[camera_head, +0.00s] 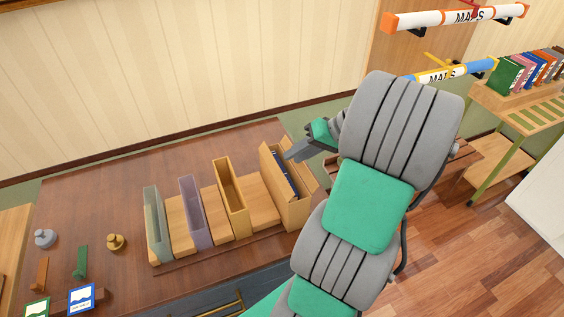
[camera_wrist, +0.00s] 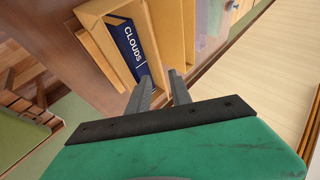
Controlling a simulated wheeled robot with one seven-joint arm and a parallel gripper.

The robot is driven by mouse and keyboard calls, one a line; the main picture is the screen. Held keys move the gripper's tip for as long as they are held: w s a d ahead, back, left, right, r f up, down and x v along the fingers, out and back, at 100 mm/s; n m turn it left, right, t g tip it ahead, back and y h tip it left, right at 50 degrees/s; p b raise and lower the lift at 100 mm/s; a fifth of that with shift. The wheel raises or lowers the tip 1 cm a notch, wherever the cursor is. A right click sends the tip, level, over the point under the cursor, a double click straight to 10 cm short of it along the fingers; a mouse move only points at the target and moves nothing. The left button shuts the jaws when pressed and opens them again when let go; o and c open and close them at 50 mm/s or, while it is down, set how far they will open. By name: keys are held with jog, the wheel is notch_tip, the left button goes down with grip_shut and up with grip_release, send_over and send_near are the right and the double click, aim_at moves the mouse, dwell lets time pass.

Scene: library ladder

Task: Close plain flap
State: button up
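A tan cardboard-coloured box (camera_head: 297,212) stands at the right end of the desk row, its top open. Upright panels that look like flaps show on its left (camera_head: 268,165) and right (camera_head: 313,180); I cannot tell which is the plain flap. In the wrist view the box also shows (camera_wrist: 98,40), with a dark blue book marked CLOUDS (camera_wrist: 130,45) inside. The fingertips lie close to the box's edge; contact is unclear.
An ochre holder (camera_head: 228,200), a purple holder (camera_head: 194,212) and a grey-green holder (camera_head: 157,225) stand left of the box. A bookshelf (camera_head: 520,100) is at right. The desk's back left (camera_head: 110,190) is clear.

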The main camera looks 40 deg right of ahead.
aim_at(275, 170)
jog(key=x, duration=0.6)
jog(key=shift+f+p, duration=0.1)
jog(key=shift+p, duration=0.2)
jog(key=shift+c, duration=0.5)
grip_shut()
dwell(0.5)
